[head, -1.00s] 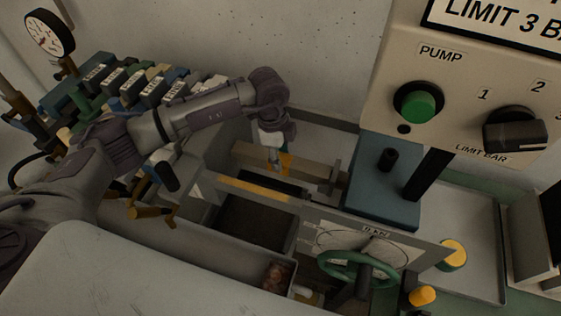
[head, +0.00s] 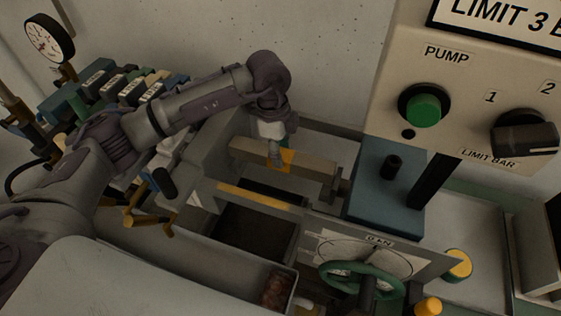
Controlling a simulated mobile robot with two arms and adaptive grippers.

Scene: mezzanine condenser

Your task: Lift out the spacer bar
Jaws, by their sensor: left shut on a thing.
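The spacer bar (head: 312,169) is a long brownish bar with a yellow band near its middle. It lies across the space between a grey upright plate on the left and the blue block (head: 385,190) on the right. My left gripper (head: 276,160) points down onto the bar from above and is shut on it at the yellow band. Part of the fingers is hard to make out against the band. I cannot tell whether the bar touches what lies under it. My right gripper is not in view.
A grey trough with a yellow-edged wall (head: 255,197) lies in front of the bar. A green handwheel (head: 362,283) and dial plate stand at the front right. The pump panel (head: 470,80) overhangs the right. Labelled blocks (head: 125,85) crowd the back left.

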